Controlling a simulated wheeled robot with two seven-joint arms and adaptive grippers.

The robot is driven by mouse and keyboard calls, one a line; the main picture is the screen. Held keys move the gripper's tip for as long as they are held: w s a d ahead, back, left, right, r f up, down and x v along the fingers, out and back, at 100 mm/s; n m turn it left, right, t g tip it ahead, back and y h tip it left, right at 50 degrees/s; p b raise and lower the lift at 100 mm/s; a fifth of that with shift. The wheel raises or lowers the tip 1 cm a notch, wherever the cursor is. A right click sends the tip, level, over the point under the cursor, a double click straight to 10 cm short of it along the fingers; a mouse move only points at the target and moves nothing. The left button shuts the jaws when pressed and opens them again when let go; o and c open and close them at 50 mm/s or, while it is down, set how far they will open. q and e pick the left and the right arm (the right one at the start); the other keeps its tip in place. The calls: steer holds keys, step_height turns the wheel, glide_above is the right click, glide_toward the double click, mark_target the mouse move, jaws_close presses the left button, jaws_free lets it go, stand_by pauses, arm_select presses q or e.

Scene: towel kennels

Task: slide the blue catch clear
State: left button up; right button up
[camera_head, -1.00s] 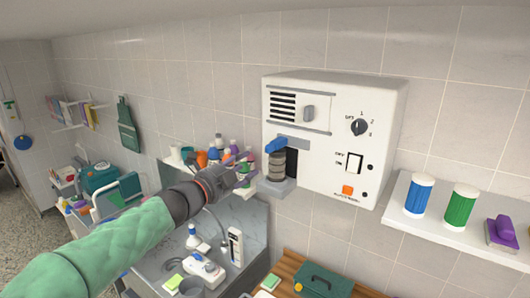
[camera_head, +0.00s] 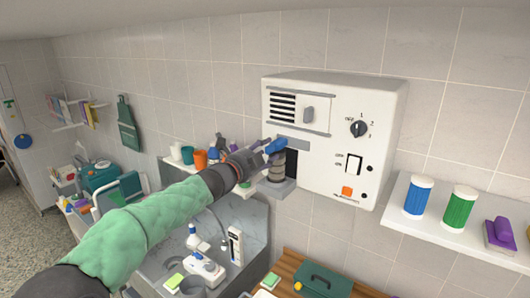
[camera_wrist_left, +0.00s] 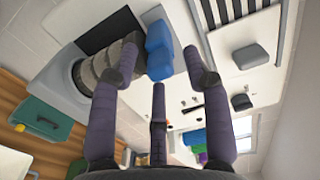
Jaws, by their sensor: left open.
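The blue catch (camera_head: 276,146) sticks out from the front of the white wall box (camera_head: 330,140), above a ribbed grey cylinder (camera_head: 277,168) on a small grey ledge. My left gripper (camera_head: 260,155) reaches it from the left and is open. In the left wrist view the blue catch (camera_wrist_left: 159,52) lies between the spread fingertips (camera_wrist_left: 161,66); I cannot tell whether any finger touches it. The ribbed cylinder (camera_wrist_left: 102,66) is beside the left finger there. My right gripper is not in view.
The box carries a dial (camera_head: 359,129), a rocker switch (camera_head: 354,164) and an orange button (camera_head: 347,191). A shelf with cups (camera_head: 200,159) is behind my left arm. A right shelf (camera_head: 450,232) holds blue and green canisters. A sink and a green case (camera_head: 322,281) are below.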

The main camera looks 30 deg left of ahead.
arm_select(q)
jaws_close()
steer(key=d+b, duration=0.3)
steer(key=d, duration=0.3)
steer(key=shift+s+d+f, duration=0.2)
steer(key=shift+f, duration=0.1)
steer(key=shift+c, duration=0.4)
jaws_free()
steer(key=shift+d, duration=0.1)
steer(key=shift+o, duration=0.4)
steer(key=shift+d+r, duration=0.15)
steer(key=shift+r, duration=0.05)
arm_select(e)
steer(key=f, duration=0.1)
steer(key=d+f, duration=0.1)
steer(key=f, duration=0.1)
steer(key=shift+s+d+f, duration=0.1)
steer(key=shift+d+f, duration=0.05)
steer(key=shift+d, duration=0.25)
arm_select(q)
steer(key=shift+a, duration=0.2)
